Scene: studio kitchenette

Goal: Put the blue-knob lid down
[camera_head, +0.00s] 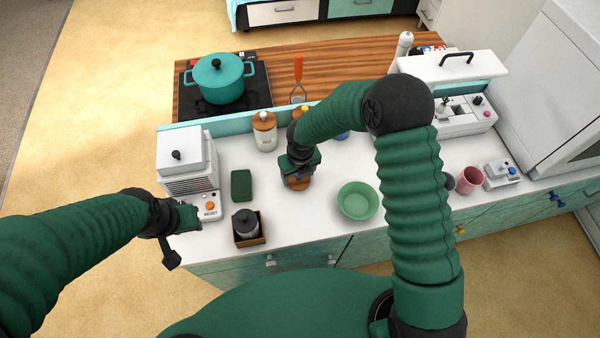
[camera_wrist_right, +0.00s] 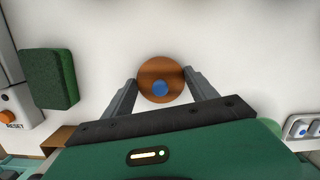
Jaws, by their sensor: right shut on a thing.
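The blue-knob lid is a round brown wooden disc; the wrist view shows its face (camera_wrist_right: 150,92) and blue knob from above. In the head view the lid (camera_head: 298,184) shows partly below my right gripper (camera_head: 297,172), low over the white counter. My right gripper's two grey fingers (camera_wrist_right: 163,82) stand on either side of the lid and are shut on it. I cannot tell whether the lid touches the counter. My left gripper (camera_head: 177,240) is off the counter's front left, by the reset box, apart from the lid; its jaws are unclear.
A green sponge (camera_head: 241,185), a dark-lidded jar in a brown box (camera_head: 247,229) and a reset box (camera_head: 207,208) are left of the lid. A green bowl (camera_head: 358,201) is right. A jar with a wooden lid (camera_head: 265,135) stands behind. White counter around the lid is bare.

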